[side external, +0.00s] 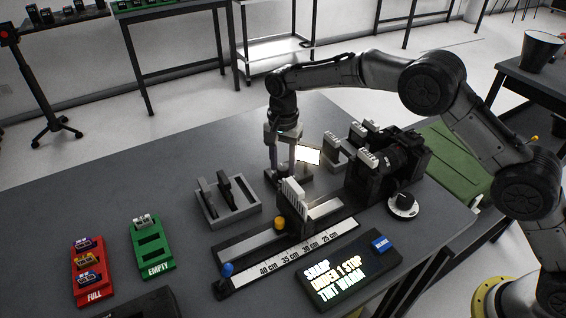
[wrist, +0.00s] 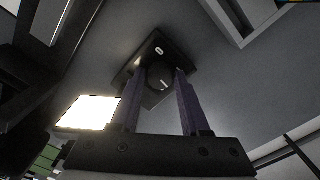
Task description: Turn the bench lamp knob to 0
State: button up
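The bench lamp knob (wrist: 160,77) is a round black knob on a dark square plate (wrist: 152,99) in the wrist view. A white "0" is printed on the plate at the top. A short pale mark on the knob sits at its lower right, away from the 0. My gripper (wrist: 161,72) points down with one finger on each side of the knob; it looks open around it, and I cannot tell whether the fingers touch it. In the side view my gripper (side external: 281,174) is low over the bench beside the lit lamp panel (side external: 307,155), and the knob is hidden.
A rail with a centimetre scale (side external: 290,256) and a camera (side external: 395,155) stand in front and to the right. A white-ringed dial (side external: 403,205) sits right of the rail. A grey slotted tray (side external: 228,205) lies to the left.

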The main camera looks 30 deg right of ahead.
aim_at(283, 167)
jog(key=shift+o, duration=1.3)
notch_tip(283, 167, up, 14)
jog(key=shift+f, duration=0.1)
